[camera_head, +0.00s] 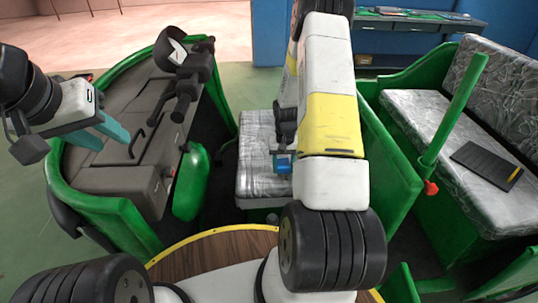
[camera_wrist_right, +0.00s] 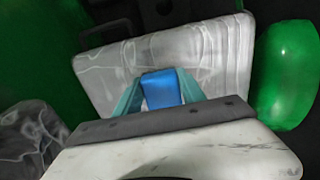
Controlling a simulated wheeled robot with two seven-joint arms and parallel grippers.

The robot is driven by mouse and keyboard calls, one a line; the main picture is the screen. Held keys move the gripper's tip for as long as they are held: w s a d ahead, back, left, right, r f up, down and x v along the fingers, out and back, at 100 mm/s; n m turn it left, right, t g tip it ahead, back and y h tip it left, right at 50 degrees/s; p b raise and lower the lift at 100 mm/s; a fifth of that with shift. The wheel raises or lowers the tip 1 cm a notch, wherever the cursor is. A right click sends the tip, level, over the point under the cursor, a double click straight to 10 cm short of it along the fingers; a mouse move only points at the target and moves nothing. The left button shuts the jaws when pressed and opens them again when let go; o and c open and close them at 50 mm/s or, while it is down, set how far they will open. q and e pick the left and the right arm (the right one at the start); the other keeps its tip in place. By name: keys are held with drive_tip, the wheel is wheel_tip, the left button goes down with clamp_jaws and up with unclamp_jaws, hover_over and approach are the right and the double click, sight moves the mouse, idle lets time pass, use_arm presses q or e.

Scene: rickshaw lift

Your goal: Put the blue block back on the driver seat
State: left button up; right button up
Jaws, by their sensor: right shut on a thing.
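The blue block (camera_head: 283,167) is between the teal fingers of my right gripper (camera_head: 283,157), which is shut on it. In the right wrist view the block (camera_wrist_right: 163,88) sits between both fingertips, in front of the silver driver seat (camera_wrist_right: 108,65). In the head view the driver seat (camera_head: 257,188) lies under and around the block, partly hidden by my right arm. I cannot tell whether the block touches the seat. My left gripper (camera_head: 113,140) is over the grey dashboard at the left, with its teal fingers apart and nothing between them.
The green rickshaw front, with black handlebars (camera_head: 190,80) and grey dashboard (camera_head: 120,185), is at the left. A green rounded part (camera_head: 190,185) stands left of the driver seat. At the right is the silver passenger bench (camera_head: 440,125) with a dark panel (camera_head: 487,165), beside a green post (camera_head: 455,110).

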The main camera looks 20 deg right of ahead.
sight(281, 172)
drive_tip(key=shift+w+a+f, duration=0.2)
drive_tip(key=shift+w+f, duration=0.05)
drive_tip(key=shift+w, duration=0.3)
drive_tip(key=shift+f, duration=1.55)
drive_tip(key=o, duration=1.2)
drive_tip(key=shift+f, duration=0.15)
